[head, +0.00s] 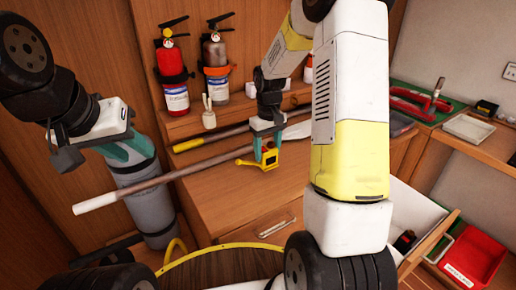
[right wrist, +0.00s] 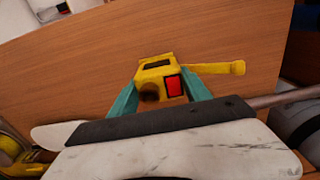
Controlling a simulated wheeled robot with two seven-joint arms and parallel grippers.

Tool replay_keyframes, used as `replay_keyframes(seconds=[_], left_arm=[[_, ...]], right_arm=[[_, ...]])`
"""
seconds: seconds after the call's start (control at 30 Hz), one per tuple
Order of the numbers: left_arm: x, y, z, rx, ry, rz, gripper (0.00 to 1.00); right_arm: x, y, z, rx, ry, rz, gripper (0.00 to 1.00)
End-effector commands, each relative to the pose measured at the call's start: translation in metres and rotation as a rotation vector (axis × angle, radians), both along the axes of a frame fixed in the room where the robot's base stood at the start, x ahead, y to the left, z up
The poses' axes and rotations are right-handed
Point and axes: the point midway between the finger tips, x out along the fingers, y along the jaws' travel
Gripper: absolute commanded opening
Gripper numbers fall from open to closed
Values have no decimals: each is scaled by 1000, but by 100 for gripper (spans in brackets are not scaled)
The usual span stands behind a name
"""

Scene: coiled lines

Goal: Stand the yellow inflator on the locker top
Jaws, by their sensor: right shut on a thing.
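The yellow inflator (head: 268,161) is a small boxy body with a red patch and a thin yellow arm. My right gripper (head: 266,143) is shut on it and holds it over the wooden locker top (head: 222,204). In the right wrist view, the inflator (right wrist: 158,80) sits between the teal fingertips, its red patch facing the camera and its yellow arm pointing right. Whether it touches the wood is unclear. My left gripper (head: 128,152) is at the left in front of a grey cylinder; its finger gap is not clear.
A white-ended pole (head: 150,184) crosses in front of the cylinder (head: 150,205) and over the locker top. A red extinguisher (head: 172,62) and a brownish one (head: 216,55) hang behind. A red tray (head: 474,258) lies lower right. The front of the locker top looks clear.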

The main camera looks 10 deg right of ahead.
Motion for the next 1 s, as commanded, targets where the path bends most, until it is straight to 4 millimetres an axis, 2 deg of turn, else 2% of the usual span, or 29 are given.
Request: replay_keyframes(seconds=[0.23, 0.6, 0.63, 0.7, 0.73, 1.0], left_arm=[[0, 0, 0, 0, 0, 0, 36], [0, 0, 0, 0, 0, 0, 36], [0, 0, 0, 0, 0, 0, 36], [0, 0, 0, 0, 0, 0, 36], [0, 0, 0, 0, 0, 0, 36], [0, 0, 0, 0, 0, 0, 36]], right_arm=[[2, 1, -34, 0, 2, 0, 7], [2, 1, -39, 0, 0, 0, 7], [2, 1, -39, 0, 0, 0, 60], [2, 1, -38, 0, -1, 0, 74], [2, 1, -38, 0, -1, 0, 78], [2, 1, -38, 0, -1, 0, 78]])
